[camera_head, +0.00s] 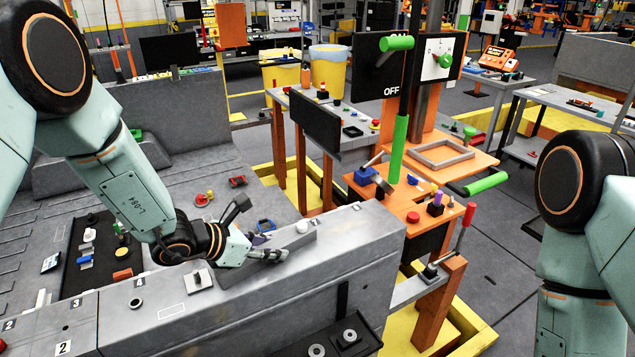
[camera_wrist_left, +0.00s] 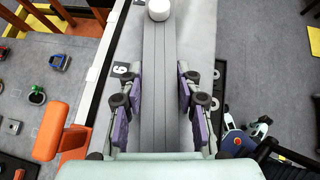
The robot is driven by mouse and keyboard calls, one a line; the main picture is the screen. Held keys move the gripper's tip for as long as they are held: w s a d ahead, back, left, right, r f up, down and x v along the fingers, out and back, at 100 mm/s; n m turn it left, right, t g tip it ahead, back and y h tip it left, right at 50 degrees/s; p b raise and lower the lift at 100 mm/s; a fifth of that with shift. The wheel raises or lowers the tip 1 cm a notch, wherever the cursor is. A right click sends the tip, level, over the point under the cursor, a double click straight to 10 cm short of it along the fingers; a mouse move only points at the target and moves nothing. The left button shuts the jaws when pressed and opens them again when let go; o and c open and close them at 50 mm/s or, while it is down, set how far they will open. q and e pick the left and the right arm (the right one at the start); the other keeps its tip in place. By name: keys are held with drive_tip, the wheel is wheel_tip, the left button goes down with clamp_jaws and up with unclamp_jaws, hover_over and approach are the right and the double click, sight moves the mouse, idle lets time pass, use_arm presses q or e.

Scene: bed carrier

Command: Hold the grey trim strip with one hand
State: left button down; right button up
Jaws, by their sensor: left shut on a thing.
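The grey trim strip (camera_head: 297,241) lies lengthwise along the top of the grey carrier wall in the head view. In the left wrist view the strip (camera_wrist_left: 160,80) runs straight up the middle, with fine lines along its length. My left gripper (camera_head: 275,254) is at the strip, low over the wall top. In the left wrist view my left gripper (camera_wrist_left: 160,108) has one purple-padded finger on each side of the strip and is shut on it. The contact itself is hard to see. My right arm shows at the right edge; its gripper is out of view.
A white round knob (camera_wrist_left: 158,10) stands at the strip's far end. The grey wall (camera_head: 350,245) has numbered marks and a small lever plate (camera_head: 200,280). An orange workstation (camera_head: 425,195) with green handles stands beyond. Small coloured parts lie left of the wall.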

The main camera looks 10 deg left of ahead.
use_arm(q)
drive_tip(key=c, duration=0.8)
unclamp_jaws()
drive_tip(key=shift+c, duration=0.2)
